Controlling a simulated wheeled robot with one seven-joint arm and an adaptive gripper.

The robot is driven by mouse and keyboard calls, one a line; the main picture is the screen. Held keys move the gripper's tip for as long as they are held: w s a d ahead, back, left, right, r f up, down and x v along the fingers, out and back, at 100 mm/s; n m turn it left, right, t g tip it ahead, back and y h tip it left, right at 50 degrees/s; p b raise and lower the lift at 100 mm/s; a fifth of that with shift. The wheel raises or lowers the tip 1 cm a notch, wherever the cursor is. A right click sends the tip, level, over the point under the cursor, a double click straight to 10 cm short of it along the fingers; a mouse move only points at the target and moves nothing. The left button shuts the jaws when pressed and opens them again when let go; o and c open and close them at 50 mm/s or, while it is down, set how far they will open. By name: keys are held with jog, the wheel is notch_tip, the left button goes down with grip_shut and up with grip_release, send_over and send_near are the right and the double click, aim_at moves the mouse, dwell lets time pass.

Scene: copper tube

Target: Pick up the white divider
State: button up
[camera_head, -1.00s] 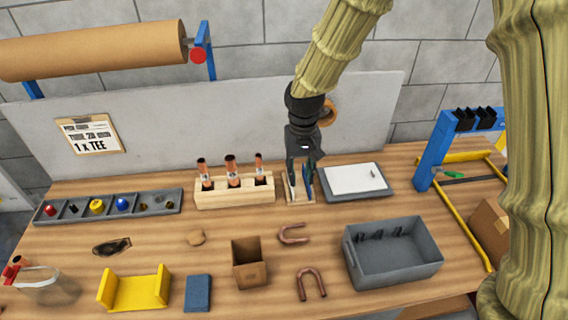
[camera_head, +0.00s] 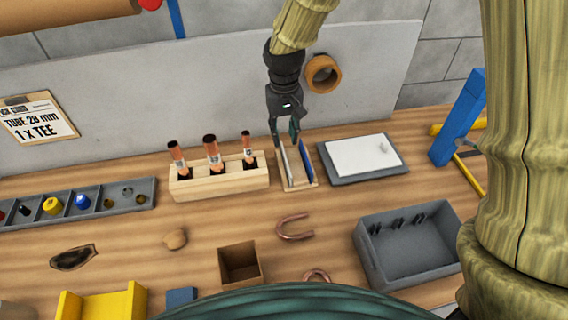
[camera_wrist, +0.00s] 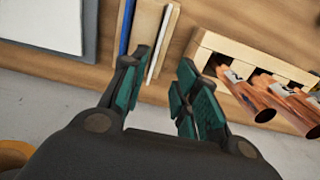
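The white divider (camera_head: 287,166) stands on edge in a small wooden rack (camera_head: 312,184) near the back of the bench, left of a blue divider (camera_head: 304,160). My gripper (camera_head: 286,141) points down just above the rack, its fingers apart and nothing held. In the wrist view my gripper (camera_wrist: 163,68) is open. The white divider (camera_wrist: 159,42) shows as a thin pale strip between the finger directions, nearer the left finger. The blue divider (camera_wrist: 127,26) lies outside that finger, to the left. Whether a finger touches either divider cannot be told.
A wooden block with copper tubes (camera_head: 220,182) stands close left of the rack. A grey tray with a white plate (camera_head: 362,157) lies close right. A grey bin (camera_head: 408,245), a cardboard box (camera_head: 240,264) and a copper bend (camera_head: 294,227) are in front. The panel (camera_head: 230,85) rises behind.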

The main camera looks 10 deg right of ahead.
aim_at(286, 159)
jog(key=shift+f+p, duration=0.8)
jog(key=shift+f, duration=2.1)
jog(key=shift+d+f+p, duration=0.15)
jog(key=shift+f+p, duration=0.4)
jog(key=shift+f, duration=0.15)
jog(key=shift+d+f+p, duration=0.1)
jog(key=shift+f+p, duration=0.4)
jog(key=shift+f, duration=0.2)
jog(key=shift+f+p, duration=0.35)
jog(key=shift+f, duration=0.85)
jog(key=shift+c, duration=0.2)
grip_shut()
